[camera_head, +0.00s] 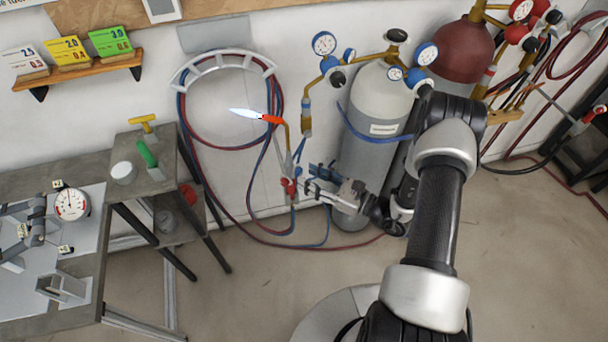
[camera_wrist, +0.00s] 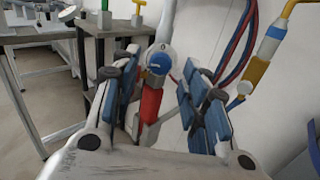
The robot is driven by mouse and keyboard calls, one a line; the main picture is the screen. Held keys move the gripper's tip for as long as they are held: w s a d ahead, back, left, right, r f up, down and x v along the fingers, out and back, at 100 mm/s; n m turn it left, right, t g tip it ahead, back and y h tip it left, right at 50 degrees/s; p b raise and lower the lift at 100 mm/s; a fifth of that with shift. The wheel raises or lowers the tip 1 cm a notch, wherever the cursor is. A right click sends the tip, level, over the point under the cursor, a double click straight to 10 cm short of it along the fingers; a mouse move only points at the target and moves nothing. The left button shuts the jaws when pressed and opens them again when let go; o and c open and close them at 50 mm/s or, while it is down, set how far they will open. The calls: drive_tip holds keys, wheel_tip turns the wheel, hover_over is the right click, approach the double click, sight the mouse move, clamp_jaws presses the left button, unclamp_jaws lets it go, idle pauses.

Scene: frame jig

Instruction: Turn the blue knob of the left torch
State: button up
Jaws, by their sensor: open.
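The left torch (camera_head: 286,150) stands upright at the wall, its orange-red nozzle pointing left with a blue-white flame (camera_head: 245,114) at the tip. In the wrist view its blue knob (camera_wrist: 158,62) has a white ring with a mark and faces the camera, between and slightly beyond my blue-padded fingers. A red part (camera_wrist: 150,100) of the torch shows below the knob. My gripper (camera_head: 307,184) is open, with a finger either side of the torch; it also shows in the wrist view (camera_wrist: 163,82). I cannot tell whether a finger touches the knob.
Red and blue hoses hang on a wall rack (camera_head: 225,62). A grey cylinder (camera_head: 375,115) with gauges stands behind my arm, a dark red one (camera_head: 460,52) beyond. A grey bench (camera_head: 155,170) is at the left. Floor in front is clear.

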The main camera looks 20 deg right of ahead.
sight(298, 171)
drive_tip(key=shift+x, duration=1.45)
clamp_jaws()
